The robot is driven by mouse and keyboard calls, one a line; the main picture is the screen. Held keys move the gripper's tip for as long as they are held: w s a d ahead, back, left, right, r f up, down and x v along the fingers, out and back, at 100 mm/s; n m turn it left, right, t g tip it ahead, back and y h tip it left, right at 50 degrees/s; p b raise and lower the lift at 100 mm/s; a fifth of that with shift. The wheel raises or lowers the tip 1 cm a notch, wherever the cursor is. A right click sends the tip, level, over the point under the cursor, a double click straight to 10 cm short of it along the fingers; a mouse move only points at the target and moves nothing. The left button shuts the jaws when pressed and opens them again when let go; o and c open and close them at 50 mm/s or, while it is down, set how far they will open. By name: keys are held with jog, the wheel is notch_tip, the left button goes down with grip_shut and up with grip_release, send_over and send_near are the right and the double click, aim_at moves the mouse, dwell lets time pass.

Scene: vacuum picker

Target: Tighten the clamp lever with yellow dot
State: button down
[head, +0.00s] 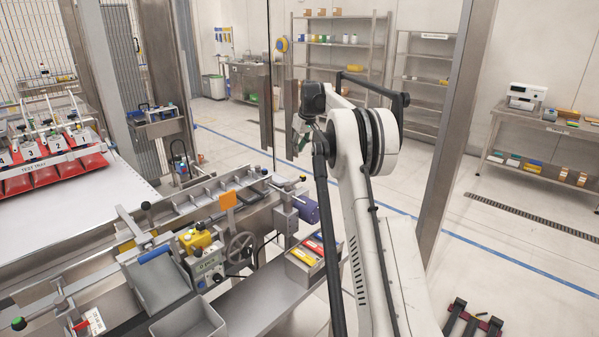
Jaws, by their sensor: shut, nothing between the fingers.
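The machine bench (225,205) carries several levers. A small yellow spot (302,178) shows on a dark knob at its right end, above a purple-blue motor. I cannot tell for sure that this is the clamp lever with the yellow dot. Other levers have a black knob (145,206) and a green knob (18,323). My gripper (300,142) hangs beneath the dark wrist, up and beyond the bench's right end, apart from the levers. It is small and partly hidden by my arm; it is shut and empty.
A steel post (458,120) stands right of my arm.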

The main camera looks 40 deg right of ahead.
aim_at(296, 182)
jog(key=shift+f, duration=0.1)
jog(key=p+x, duration=0.1)
jog(key=x, duration=0.8)
jog(key=shift+w+f, duration=0.1)
jog(key=shift+f, duration=0.25)
jog(key=s, duration=0.1)
jog(key=s+p, duration=0.1)
jog(key=s, duration=0.1)
jog(key=shift+s+f, duration=0.35)
jog(key=shift+f, duration=0.05)
jog(key=shift+s+a, duration=0.1)
